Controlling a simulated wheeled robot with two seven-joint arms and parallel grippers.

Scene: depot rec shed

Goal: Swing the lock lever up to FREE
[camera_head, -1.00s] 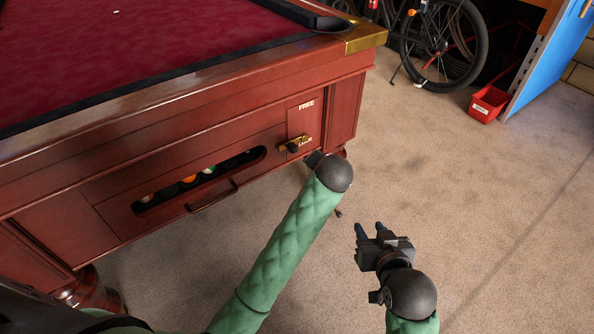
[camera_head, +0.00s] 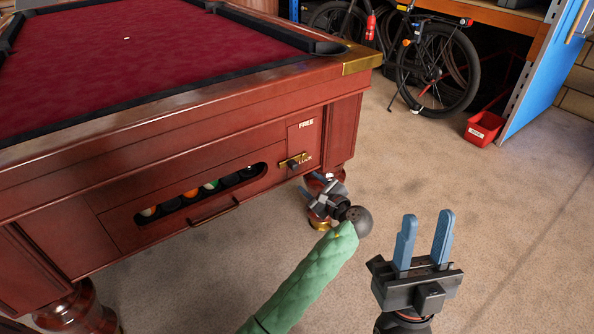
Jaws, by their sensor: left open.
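The lock lever (camera_head: 294,162) is a brass bar with a dark knob on the front panel of the pool table (camera_head: 200,120). It lies about level, close to the LOCK label (camera_head: 306,161). The FREE label (camera_head: 306,124) is above it.
A slot with several balls (camera_head: 200,194) and a pull handle (camera_head: 213,212) sit left of the lever. A bicycle (camera_head: 435,70), a red bin (camera_head: 485,128) and a blue panel (camera_head: 535,70) stand at the back right. The floor between is clear.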

